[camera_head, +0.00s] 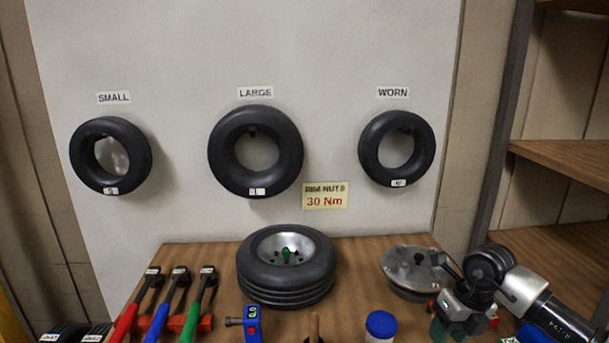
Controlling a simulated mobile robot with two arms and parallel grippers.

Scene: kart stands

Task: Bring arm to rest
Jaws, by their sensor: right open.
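My right arm (518,287) comes in from the right edge, with a white link, a dark joint and a dark section with lettering. My right gripper (454,328) is at the lower right, over the right part of the wooden bench, pointing down. Its green-tipped fingers are apart and I see nothing held between them. It is in front of and right of a round metal disc (408,270). My left arm and left gripper are not in view.
A wheel with tyre (287,290) lies mid-bench (205,258). Red, blue and green wrenches (172,305) lie left. A blue meter (252,322) and blue-capped jar (381,325) stand in front. Tyres (255,190) hang behind. Shelves (565,163) stand right.

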